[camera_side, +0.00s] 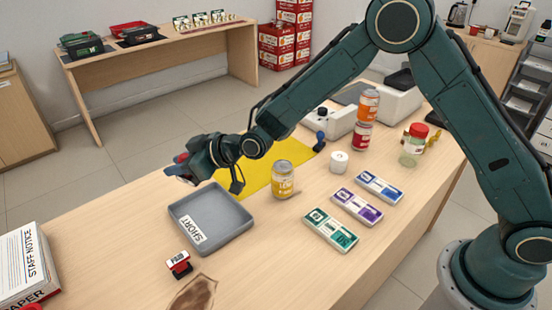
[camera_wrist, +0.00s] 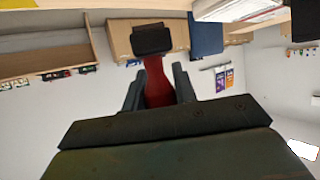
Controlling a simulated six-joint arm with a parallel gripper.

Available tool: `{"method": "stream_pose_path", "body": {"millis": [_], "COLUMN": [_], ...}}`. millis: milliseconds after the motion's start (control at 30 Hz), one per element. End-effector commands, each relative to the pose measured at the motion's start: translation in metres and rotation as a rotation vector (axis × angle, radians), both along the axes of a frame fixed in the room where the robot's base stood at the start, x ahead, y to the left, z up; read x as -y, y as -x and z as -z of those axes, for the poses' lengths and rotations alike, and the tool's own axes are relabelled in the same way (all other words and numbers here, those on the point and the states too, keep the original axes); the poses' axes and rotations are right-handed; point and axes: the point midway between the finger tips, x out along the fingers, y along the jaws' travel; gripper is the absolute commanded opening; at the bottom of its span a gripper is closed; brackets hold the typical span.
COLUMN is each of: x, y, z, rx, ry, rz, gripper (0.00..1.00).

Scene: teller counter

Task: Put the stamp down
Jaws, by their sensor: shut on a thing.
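A stamp with a red handle (camera_wrist: 158,82) and a black block (camera_wrist: 152,40) at its end is between my gripper's fingers (camera_wrist: 156,88) in the wrist view. My gripper (camera_side: 182,170) is shut on its handle and holds it above the counter, near the back-left edge of the grey tray. In the side view the held stamp is small and mostly hidden by the fingers. A second stamp, red and black with a "PAID" label (camera_side: 179,264), stands on the counter in front of the tray. A blue-handled stamp (camera_side: 320,141) stands at the back.
The grey tray (camera_side: 235,234) labelled "SHORT" looks empty. Teal (camera_side: 330,229), purple (camera_side: 356,205) and blue (camera_side: 379,187) packs lie right.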

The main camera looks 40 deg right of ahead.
Motion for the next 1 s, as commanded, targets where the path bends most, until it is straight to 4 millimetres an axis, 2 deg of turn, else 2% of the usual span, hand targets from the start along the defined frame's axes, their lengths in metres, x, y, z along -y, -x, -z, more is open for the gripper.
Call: {"method": "stream_pose_path", "body": {"millis": [300,700,800,1000], "x": [0.0,0.0,0.0,0.0], "y": [0.0,0.001,0.0,0.0], "z": [0.059,0.127,0.137,0.144], "rx": [-0.003,-0.002,0.0,0.001], "ry": [0.001,0.001,0.0,-0.001], "rz": [0.0,0.0,0.0,0.0], "gripper": [0.05,0.05,0.05,0.05]}}
